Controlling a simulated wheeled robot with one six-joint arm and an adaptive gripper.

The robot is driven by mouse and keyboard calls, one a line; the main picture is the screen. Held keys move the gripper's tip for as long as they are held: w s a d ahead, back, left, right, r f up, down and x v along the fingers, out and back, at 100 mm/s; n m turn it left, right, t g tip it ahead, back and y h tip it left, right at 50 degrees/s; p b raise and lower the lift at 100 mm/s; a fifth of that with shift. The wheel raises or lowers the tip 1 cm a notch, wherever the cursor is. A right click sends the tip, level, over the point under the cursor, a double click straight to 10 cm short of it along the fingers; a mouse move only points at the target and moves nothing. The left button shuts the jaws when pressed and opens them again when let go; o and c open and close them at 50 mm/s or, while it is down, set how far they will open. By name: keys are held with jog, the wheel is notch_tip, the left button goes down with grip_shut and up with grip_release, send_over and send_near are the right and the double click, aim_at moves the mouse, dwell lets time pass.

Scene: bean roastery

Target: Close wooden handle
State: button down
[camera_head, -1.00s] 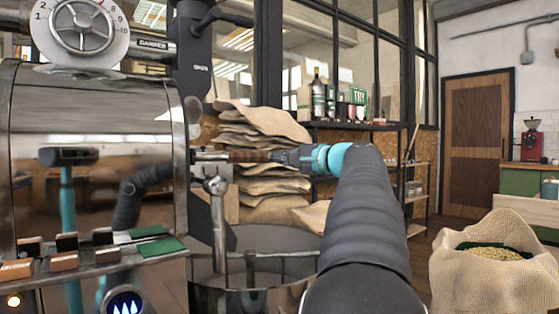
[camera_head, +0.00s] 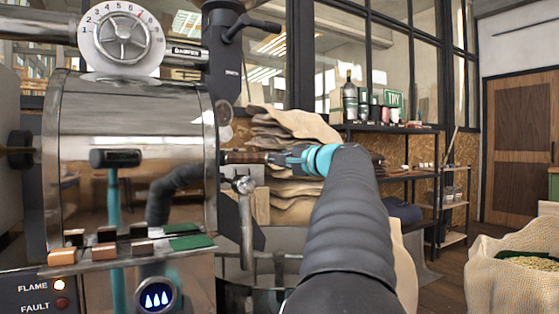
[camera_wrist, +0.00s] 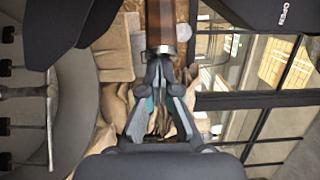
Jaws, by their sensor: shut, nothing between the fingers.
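The wooden handle (camera_head: 243,157) is a short brown bar sticking out to the right from the front of the polished steel roaster drum (camera_head: 130,120). In the wrist view the handle (camera_wrist: 161,20) points down from the top edge and ends in a metal collar. My gripper (camera_head: 274,158) is at the right end of the handle. In the wrist view my gripper's fingertips (camera_wrist: 160,58) are together just below the collar, in line with the handle. Nothing shows between the fingers. I cannot tell whether the tips touch the collar. The handle's far end is hidden.
A steel lever with a ball joint (camera_head: 244,186) hangs below the handle. The round cooling bin (camera_wrist: 70,110) with its stirring arms lies close beside my gripper. Stacked sacks (camera_head: 290,130) and a shelf (camera_head: 395,127) stand behind. An open bean sack (camera_head: 510,285) is at the right.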

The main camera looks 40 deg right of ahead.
jog(key=s+d, duration=0.2)
jog(key=s, duration=1.1)
